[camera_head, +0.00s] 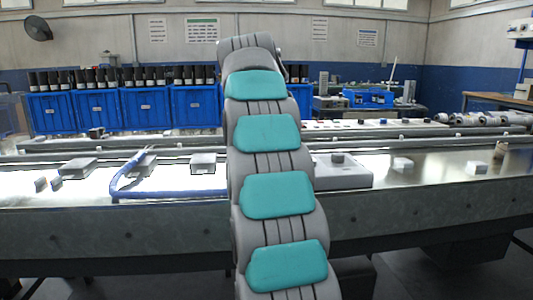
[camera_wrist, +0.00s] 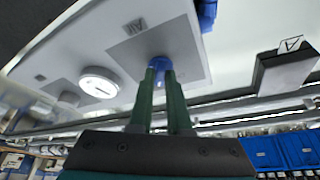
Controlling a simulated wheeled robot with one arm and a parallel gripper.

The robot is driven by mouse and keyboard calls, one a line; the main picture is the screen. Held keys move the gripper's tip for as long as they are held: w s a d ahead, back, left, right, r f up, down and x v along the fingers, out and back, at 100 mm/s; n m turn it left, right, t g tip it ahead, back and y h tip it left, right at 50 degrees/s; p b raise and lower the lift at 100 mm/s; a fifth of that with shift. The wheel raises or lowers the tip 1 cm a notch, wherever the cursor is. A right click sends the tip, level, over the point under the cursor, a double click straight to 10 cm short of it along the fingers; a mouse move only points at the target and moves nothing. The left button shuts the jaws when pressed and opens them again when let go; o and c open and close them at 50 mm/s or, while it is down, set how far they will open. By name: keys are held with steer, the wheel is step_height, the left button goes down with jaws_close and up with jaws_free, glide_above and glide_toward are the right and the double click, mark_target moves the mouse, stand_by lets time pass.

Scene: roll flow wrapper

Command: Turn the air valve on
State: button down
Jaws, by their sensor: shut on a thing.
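In the wrist view, the blue air valve handle (camera_wrist: 160,62) sits on a grey plate marked AIR (camera_wrist: 192,62) on a pale box. My gripper (camera_wrist: 160,73) has its two green fingers closed on the blue handle, which shows only in small part between and beyond the tips. The handle's exact angle cannot be made out. In the head view, the pale box (camera_head: 343,172) stands on the bench to the right of my arm. My arm hides the valve and the gripper there.
A round white dial (camera_wrist: 99,82) is on the same box. A blue hose (camera_head: 170,194) runs along the bench at the left, and part of it shows beside the plate (camera_wrist: 207,14). Grey blocks (camera_head: 78,167) stand on the bench. Blue bins (camera_head: 145,107) line the back.

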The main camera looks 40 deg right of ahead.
stand_by(0.3)
steer(key=c, duration=0.9)
jaws_free()
steer(key=shift+o, duration=0.2)
